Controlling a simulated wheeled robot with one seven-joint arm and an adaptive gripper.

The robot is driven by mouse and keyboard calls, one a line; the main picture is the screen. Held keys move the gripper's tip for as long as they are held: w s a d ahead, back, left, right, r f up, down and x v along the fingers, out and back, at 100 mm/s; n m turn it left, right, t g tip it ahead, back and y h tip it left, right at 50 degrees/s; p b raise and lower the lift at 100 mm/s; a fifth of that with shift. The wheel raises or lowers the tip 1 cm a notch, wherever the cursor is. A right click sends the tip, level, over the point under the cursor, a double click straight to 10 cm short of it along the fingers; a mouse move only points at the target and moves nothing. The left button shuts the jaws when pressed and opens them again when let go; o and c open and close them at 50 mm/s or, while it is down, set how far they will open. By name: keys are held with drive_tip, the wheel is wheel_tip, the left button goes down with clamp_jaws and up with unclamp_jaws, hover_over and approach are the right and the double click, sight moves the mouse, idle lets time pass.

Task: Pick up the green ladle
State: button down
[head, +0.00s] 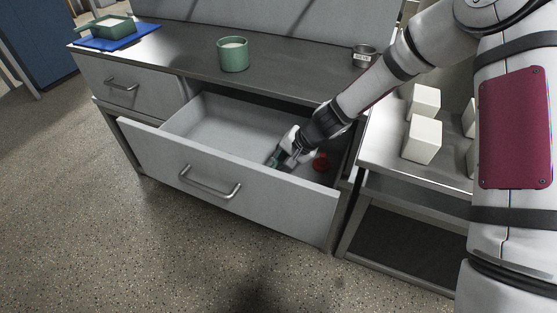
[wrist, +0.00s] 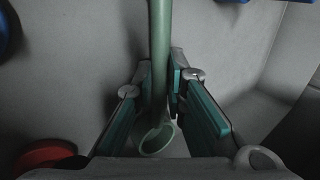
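The green ladle's handle (wrist: 160,45) runs down the middle of the wrist view, with a loop (wrist: 157,140) at its lower end. The rest of the ladle lies beyond the top of that view. My gripper (wrist: 161,82) has its teal-padded fingers drawn close together on both sides of the handle, and the tips look pressed against it. In the head view my gripper (head: 280,161) reaches down into the open drawer (head: 215,122). The ladle cannot be made out clearly there, as my gripper and the drawer front hide it.
A red object (head: 320,161) lies in the drawer beside my gripper and shows in the wrist view (wrist: 45,155). Blue objects (wrist: 6,30) sit at that view's edges. A green cup (head: 233,55) and a metal tin (head: 364,56) stand on the counter. White blocks (head: 422,140) stand at right.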

drive_tip(key=shift+r, duration=0.1)
drive_tip(key=shift+r, duration=0.2)
drive_tip(key=s+a, duration=0.1)
drive_tip(key=s+a+p, duration=0.1)
drive_tip(key=a, duration=0.1)
drive_tip(key=shift+s+r, duration=0.3)
drive_tip(key=shift+s, duration=0.1)
wheel_tip(320, 180, up, 14)
drive_tip(key=p, duration=0.4)
drive_tip(key=shift+w+f, duration=0.1)
